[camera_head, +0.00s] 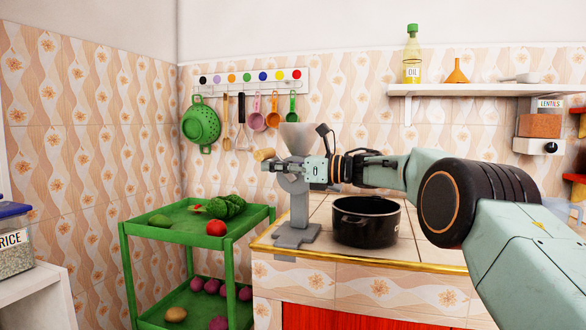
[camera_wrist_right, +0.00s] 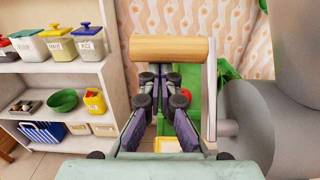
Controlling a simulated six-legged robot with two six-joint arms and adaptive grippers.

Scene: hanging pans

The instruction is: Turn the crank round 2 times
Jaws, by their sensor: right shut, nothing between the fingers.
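A grey hand grinder (camera_head: 298,195) with a funnel top stands at the left end of the tiled counter. Its crank has a wooden handle (camera_head: 264,155), which shows at the left of the grinder in the head view. In the right wrist view the wooden handle (camera_wrist_right: 170,48) lies crosswise just beyond my fingertips, with the pale crank arm (camera_wrist_right: 211,90) at its right end. My right gripper (camera_head: 268,167) is shut and empty, close to the handle; it also shows in the right wrist view (camera_wrist_right: 161,77). I cannot tell whether it touches the handle. My left gripper is not in view.
A black pot (camera_head: 366,222) stands on the counter right of the grinder, below my right arm. A green cart (camera_head: 140,229) with vegetables stands to the left. Utensils hang from a wall rack (camera_head: 250,80). A shelf (camera_head: 450,90) is at the upper right.

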